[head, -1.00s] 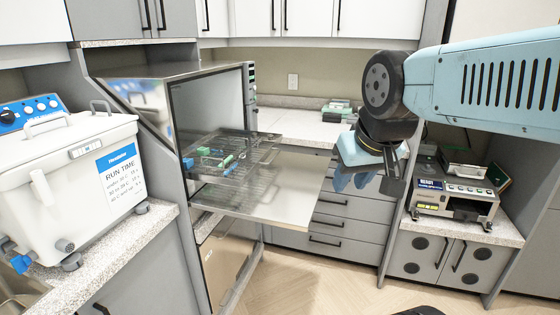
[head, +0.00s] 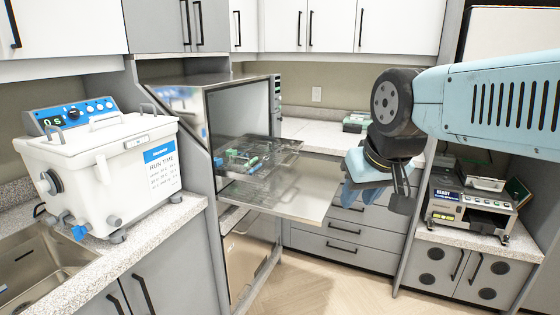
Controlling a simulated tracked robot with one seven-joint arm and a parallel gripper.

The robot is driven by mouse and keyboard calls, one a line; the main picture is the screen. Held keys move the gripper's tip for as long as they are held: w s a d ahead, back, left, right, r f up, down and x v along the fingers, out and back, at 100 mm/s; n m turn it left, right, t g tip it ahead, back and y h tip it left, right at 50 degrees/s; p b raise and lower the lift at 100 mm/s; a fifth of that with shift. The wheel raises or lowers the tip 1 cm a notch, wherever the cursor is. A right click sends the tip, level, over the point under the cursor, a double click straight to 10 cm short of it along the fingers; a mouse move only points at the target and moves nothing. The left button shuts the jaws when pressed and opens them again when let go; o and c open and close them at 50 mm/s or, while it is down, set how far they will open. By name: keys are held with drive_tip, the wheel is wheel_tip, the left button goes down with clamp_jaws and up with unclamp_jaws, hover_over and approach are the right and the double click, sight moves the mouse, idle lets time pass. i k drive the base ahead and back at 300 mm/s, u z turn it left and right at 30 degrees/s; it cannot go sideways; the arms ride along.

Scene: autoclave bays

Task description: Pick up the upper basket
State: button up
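The upper basket (head: 278,153) is a wire mesh basket with a few small green, blue and white items in it. It sits at the mouth of the open autoclave, above a flat metal shelf (head: 305,195) that sticks out. My gripper (head: 368,192) hangs to the right of the basket and shelf, pointing down, with blue fingers. It is apart from the basket and nothing shows in it. The finger gap is too small and overlapped to judge.
A white ultrasonic bath (head: 90,180) stands on the left counter behind a sink (head: 35,255). A small sealing device (head: 470,208) sits on the right counter. Wooden floor (head: 345,285) is free in front.

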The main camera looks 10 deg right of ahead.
sight(252, 158)
drive_tip(key=u, duration=0.05)
drive_tip(key=i, duration=0.9)
drive_tip(key=z, duration=0.1)
